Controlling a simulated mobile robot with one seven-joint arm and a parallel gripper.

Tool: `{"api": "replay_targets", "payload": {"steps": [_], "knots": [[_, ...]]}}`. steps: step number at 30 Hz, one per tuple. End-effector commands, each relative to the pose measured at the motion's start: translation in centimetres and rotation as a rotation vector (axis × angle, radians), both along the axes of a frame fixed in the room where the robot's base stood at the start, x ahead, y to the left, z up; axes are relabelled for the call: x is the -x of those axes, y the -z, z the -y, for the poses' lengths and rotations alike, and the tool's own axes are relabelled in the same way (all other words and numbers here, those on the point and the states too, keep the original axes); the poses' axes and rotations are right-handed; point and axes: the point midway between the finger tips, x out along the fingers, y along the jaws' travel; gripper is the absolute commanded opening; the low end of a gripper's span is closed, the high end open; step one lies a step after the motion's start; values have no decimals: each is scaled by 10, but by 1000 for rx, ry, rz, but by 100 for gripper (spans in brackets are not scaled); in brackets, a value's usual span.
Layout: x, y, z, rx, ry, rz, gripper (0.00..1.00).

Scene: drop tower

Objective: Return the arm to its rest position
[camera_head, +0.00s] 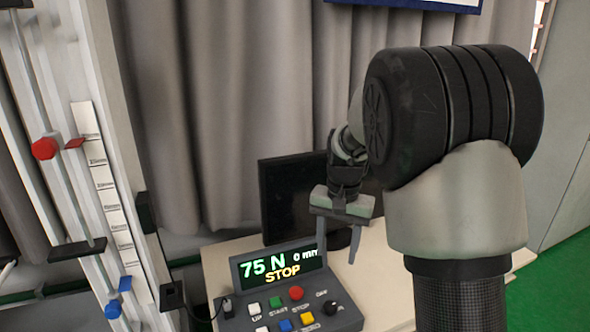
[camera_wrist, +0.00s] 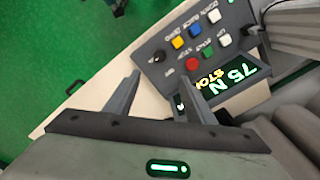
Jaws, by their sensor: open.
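My gripper (camera_head: 338,246) is in the middle of the head view, in front of the dark monitor and above the back right of the control box (camera_head: 345,308). Its two fingers point down, apart, with nothing between them. In the wrist view the open fingers of my gripper (camera_wrist: 158,95) reach toward the table edge and the control box (camera_wrist: 232,101). My arm fills the right of the head view, bent at a large dark joint. The box display (camera_head: 279,267) reads "75 N", "0 mm" and "STOP".
A dark monitor (camera_head: 291,196) stands on the pale table (camera_head: 218,262) behind the box. At the left is the drop tower (camera_head: 128,205) with rails, a scale and a red knob (camera_head: 45,148). Grey curtains (camera_head: 215,100) hang behind. Green floor (camera_head: 555,285) is free at the right.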

Motion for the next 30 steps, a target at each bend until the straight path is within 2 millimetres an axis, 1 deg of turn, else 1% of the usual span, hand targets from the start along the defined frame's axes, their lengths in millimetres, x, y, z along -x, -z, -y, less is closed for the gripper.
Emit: {"api": "replay_targets", "payload": {"steps": [1, 2, 3, 5, 6, 8, 9, 11, 12, 13, 15, 18, 21, 25, 30], "knots": [[10, -29, 1, -9, -16, 30, 49], [17, -43, 1, -15, -30, 46, 49], [29, -63, 2, -21, -51, 71, 49], [50, -93, 2, -28, -90, 113, 49], [65, -111, 2, -29, -117, 141, 49], [89, -135, 2, -26, -161, 183, 49], [104, -150, 2, -22, -189, 213, 49], [128, -169, 2, -11, -231, 256, 49], [144, -180, 2, -1, -261, 284, 49], [156, -187, 3, 8, -281, 306, 49], [181, -199, 3, 34, -328, 350, 49], [210, -209, 4, 71, -382, 401, 49], [229, -212, 5, 103, -420, 436, 49], [241, -211, 6, 128, -445, 457, 49], [243, -209, 6, 132, -451, 459, 49]]}}
